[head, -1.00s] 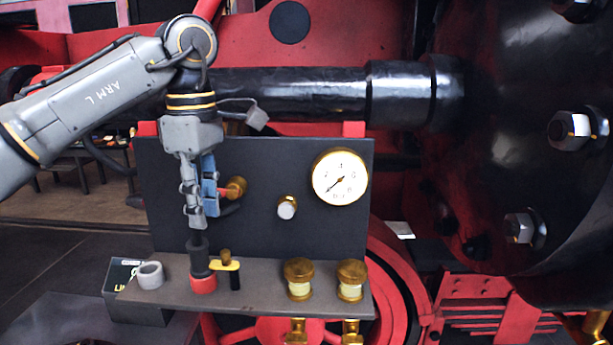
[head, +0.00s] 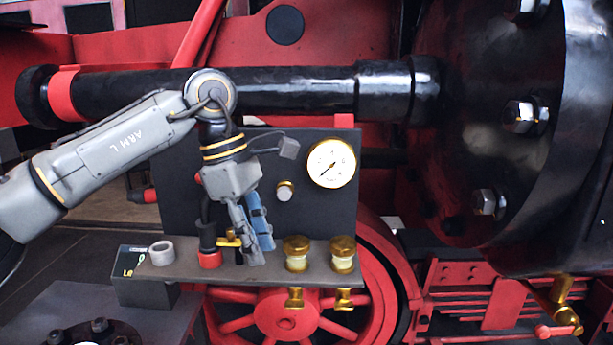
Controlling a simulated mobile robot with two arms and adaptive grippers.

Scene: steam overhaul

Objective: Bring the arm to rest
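My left gripper (head: 260,252) hangs from my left arm in front of the dark panel (head: 310,215), fingers pointing down. One finger looks grey and the other blue. They overlap in this view, so the gap between them is unclear, and I see nothing held. The fingertips appear in front of the grey shelf (head: 200,268), just right of a black fitting with a red base (head: 209,258) and a small brass-and-black piece (head: 230,241). I cannot tell whether they touch anything. My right gripper is not in view.
A pressure gauge (head: 331,163) and a silver knob (head: 285,191) are on the panel. Brass-capped cups (head: 297,252) and a grey ring (head: 161,253) stand on the shelf. A black pipe (head: 290,92) runs behind my wrist. A large bolted black cylinder (head: 500,150) fills the right.

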